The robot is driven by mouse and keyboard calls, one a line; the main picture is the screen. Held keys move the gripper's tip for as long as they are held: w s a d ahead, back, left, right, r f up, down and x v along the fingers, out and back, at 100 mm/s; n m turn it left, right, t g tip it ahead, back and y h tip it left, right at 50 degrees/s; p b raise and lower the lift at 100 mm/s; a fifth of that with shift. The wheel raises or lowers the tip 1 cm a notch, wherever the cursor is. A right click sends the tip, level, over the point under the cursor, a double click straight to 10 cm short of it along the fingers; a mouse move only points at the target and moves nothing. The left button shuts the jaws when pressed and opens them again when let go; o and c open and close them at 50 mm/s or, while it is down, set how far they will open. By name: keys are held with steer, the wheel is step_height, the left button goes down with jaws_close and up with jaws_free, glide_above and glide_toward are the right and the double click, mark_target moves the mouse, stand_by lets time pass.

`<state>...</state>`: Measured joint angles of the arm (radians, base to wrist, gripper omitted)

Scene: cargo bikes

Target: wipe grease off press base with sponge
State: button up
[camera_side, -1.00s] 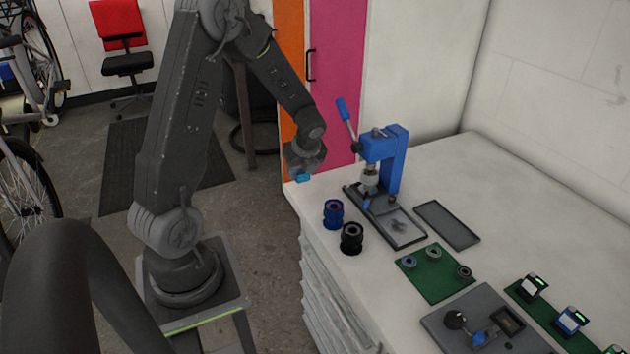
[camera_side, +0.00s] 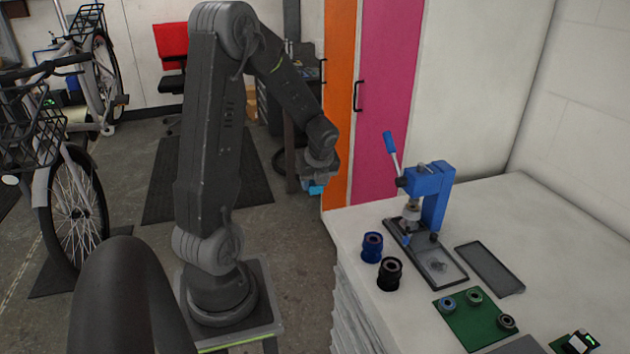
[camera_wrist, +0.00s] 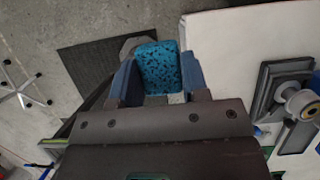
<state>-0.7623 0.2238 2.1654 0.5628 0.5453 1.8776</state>
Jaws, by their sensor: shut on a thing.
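My gripper (camera_side: 319,174) is shut on a blue sponge with dark speckles (camera_wrist: 158,66); the sponge shows as a small blue block (camera_side: 316,190) under the fingers in the side view. Part of a dark-framed base (camera_wrist: 262,95) shows at the wrist view's right edge.
A blue cup-like part (camera_side: 372,247) and a black one (camera_side: 389,274) stand left of the press base. An empty grey tray (camera_side: 489,268) lies to its right. A green mat (camera_side: 470,328) with several rings is in front. The rear right bench top is clear.

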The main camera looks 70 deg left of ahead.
step_height(320, 180, up, 11)
glide_above(428, 264)
steer(key=d, duration=0.2)
step_height(428, 264, down, 12)
steer(key=shift+f, duration=3.75)
steer(key=shift+w+f, duration=0.3)
steer(key=shift+w, duration=0.5)
steer(key=shift+w+f, duration=0.25)
steer(key=shift+w, duration=0.85)
steer(key=shift+s+f, duration=0.1)
steer(key=shift+s, duration=1.1)
steer(key=shift+s+a+f, duration=0.1)
steer(key=shift+s+f, duration=0.1)
steer(key=shift+s, duration=0.55)
steer(key=shift+w+a, duration=0.15)
steer(key=shift+a, duration=0.15)
steer(key=shift+w+r, duration=0.2)
steer(key=shift+w, duration=1.35)
steer(key=shift+s+f, duration=0.15)
steer(key=shift+s, duration=1.45)
step_height(428, 264, up, 8)
